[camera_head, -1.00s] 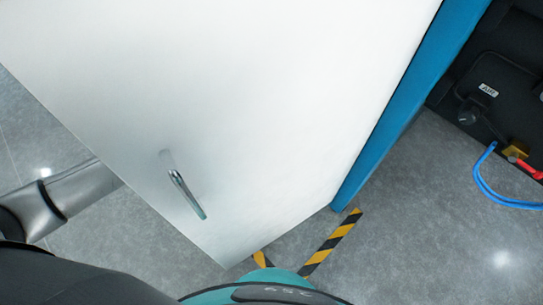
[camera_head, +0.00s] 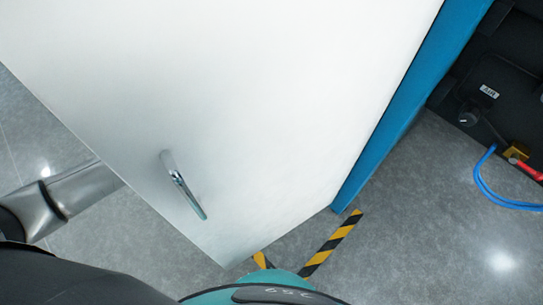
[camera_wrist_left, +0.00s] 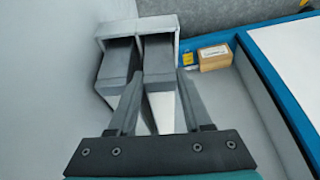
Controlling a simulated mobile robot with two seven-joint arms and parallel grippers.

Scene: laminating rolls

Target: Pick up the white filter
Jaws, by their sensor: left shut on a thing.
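The white filter (camera_wrist_left: 161,108) shows in the left wrist view as a pale, boxy piece with two grey rectangular channels side by side and a white rim at its top. My left gripper (camera_wrist_left: 158,82) has one finger on each side of its right-hand part and is shut on it. The fingers hide some of its sides. In the head view the left arm passes behind a white door panel, so the left gripper and the filter are hidden there. My right gripper is in neither view.
The large white door (camera_head: 250,90) with a metal handle (camera_head: 184,188) fills much of the head view, beside a blue frame (camera_head: 400,105). A cardboard-coloured box (camera_wrist_left: 215,57) and a small yellow item (camera_wrist_left: 188,59) lie right of the filter. Striped tape (camera_head: 333,242) marks the floor.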

